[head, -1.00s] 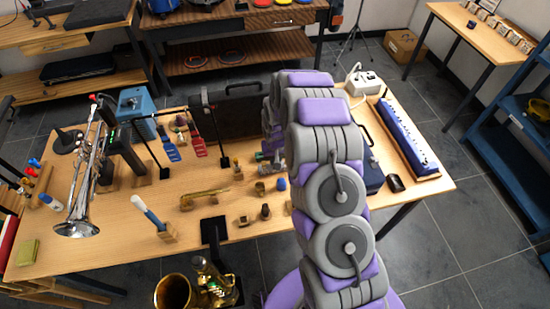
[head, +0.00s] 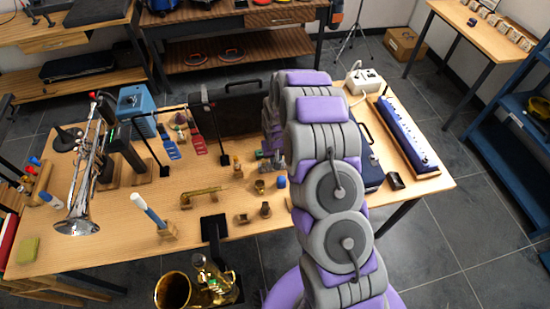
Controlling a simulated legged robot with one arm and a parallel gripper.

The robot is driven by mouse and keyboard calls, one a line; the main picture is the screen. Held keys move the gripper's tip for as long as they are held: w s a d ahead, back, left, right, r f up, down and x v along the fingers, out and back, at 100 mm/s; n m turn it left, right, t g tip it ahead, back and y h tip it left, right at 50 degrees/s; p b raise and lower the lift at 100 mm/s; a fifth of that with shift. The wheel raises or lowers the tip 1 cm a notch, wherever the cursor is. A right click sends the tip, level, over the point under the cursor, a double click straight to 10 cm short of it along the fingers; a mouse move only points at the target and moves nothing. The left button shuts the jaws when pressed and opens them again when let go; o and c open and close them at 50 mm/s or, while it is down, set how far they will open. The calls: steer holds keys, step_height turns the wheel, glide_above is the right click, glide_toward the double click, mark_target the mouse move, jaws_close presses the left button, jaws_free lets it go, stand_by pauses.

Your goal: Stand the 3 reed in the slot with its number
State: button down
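I cannot pick out the 3 reed or its numbered slot; no numbers are readable at this size. Several small wooden blocks with pale fronts (head: 504,32) stand in a row on the far right table, with a small dark blue item (head: 471,22) in front of them. I cannot tell whether these are the slots or a reed. My arm rises through the middle of the view and bends away over the main table. Its end is mostly hidden behind its own links, so my gripper's fingers and anything in them cannot be made out.
The wooden main table (head: 110,240) holds a silver trumpet (head: 85,185), a dark case (head: 240,108), a long blue case (head: 408,135) and several small brass and wooden parts. A brass horn (head: 173,291) stands at the front. Grey floor (head: 460,235) is clear at right.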

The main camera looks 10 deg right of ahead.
steer(key=c, duration=1)
jaws_free()
steer(key=shift+c, duration=0.2)
steer(key=shift+r, duration=0.1)
step_height(320, 180, up, 17)
steer(key=s+p, duration=0.2)
